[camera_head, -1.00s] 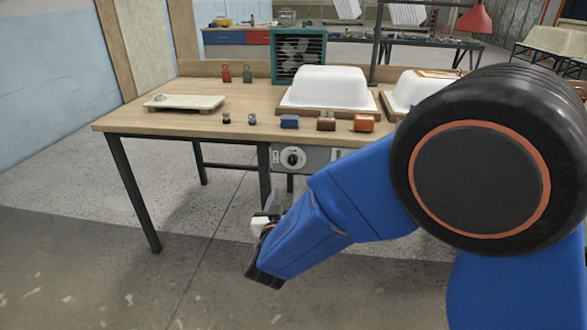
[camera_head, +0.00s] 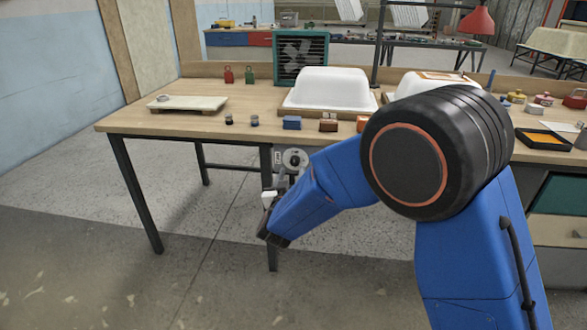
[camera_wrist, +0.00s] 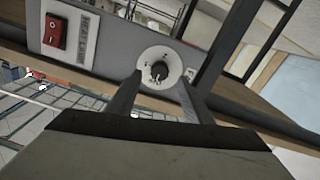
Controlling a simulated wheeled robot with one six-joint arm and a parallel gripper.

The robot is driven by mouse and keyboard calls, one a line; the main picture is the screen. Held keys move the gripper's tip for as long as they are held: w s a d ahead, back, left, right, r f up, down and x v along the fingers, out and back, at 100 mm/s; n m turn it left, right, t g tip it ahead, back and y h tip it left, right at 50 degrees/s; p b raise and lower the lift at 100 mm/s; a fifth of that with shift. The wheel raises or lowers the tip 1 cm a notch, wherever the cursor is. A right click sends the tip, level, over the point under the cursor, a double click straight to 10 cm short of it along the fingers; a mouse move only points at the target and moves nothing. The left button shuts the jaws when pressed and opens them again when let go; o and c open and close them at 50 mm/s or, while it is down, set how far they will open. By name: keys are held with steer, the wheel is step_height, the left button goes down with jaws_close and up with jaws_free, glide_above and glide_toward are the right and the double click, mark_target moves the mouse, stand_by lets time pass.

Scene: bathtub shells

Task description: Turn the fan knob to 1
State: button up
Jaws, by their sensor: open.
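The fan knob (camera_wrist: 157,73) is a dark knob on a round white dial (camera_wrist: 150,60), set in a grey panel (camera_wrist: 105,42) under the table edge. In the head view the dial (camera_head: 294,158) shows below the table front, partly bordered by my arm. The dial marks are too small to read. My gripper (camera_wrist: 158,88) is open, its two fingers on either side of the lower dial in the wrist view. I cannot tell whether they touch the knob. In the head view my gripper (camera_head: 275,190) is just below and left of the dial. The fan (camera_head: 301,57) stands in a green housing on the table.
A red switch (camera_wrist: 54,31) sits on the same panel. A table leg stands below the panel. The floor at left is clear.

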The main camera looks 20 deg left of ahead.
mark_target(294, 164)
steer(key=shift+x, duration=2.2)
steer(key=c, duration=1.1)
